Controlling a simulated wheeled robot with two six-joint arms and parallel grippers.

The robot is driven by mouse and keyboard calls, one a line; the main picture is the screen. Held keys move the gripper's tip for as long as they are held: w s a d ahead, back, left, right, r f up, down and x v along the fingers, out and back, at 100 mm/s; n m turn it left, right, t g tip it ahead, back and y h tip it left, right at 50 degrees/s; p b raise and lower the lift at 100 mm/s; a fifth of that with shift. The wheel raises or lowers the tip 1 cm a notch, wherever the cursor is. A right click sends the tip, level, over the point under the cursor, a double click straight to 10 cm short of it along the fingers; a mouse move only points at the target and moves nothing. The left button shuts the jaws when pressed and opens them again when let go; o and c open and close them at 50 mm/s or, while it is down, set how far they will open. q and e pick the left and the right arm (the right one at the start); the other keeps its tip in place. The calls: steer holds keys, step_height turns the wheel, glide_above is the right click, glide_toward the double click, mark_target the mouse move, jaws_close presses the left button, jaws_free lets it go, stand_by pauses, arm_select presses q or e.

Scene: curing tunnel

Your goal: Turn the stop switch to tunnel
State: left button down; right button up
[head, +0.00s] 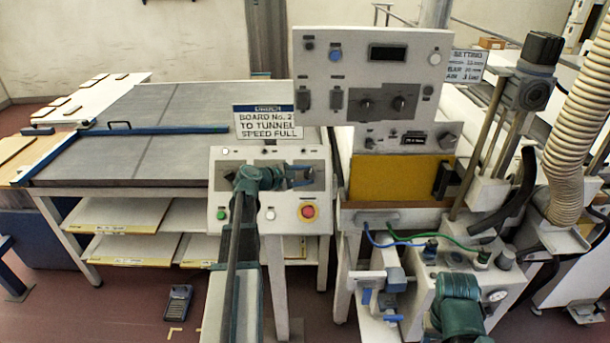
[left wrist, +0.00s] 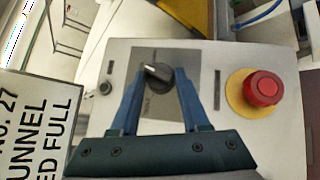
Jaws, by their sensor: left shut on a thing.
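The stop switch (left wrist: 157,72) is a dark round knob with a pale pointer on a grey plate (left wrist: 150,55) of the sloped control box. In the left wrist view its pointer slants to the upper left; the plate's lettering is too small and partly hidden to read. My left gripper (left wrist: 157,88) has its blue fingers on either side of the knob, shut on it. In the head view the left gripper (head: 298,176) reaches over the box and hides the knob. A teal part of my right arm shows at lower right, but I cannot make out its fingers.
A red mushroom button (left wrist: 262,88) on a yellow base sits right of the switch. A green button (head: 221,214) and a white button (head: 270,213) are on the box front. A sign (head: 267,122) reading "BOARD No. 27 TO TUNNEL SPEED FULL" stands behind it. An instrument panel (head: 370,75) rises at right.

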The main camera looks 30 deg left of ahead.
arm_select(q)
steer(key=shift+a, duration=0.1)
steer(key=shift+c, duration=1.9)
jaws_free()
steer(key=p+v, duration=0.5)
steer(key=v, duration=0.8)
steer(key=shift+s, duration=0.35)
steer(key=shift+a, duration=0.1)
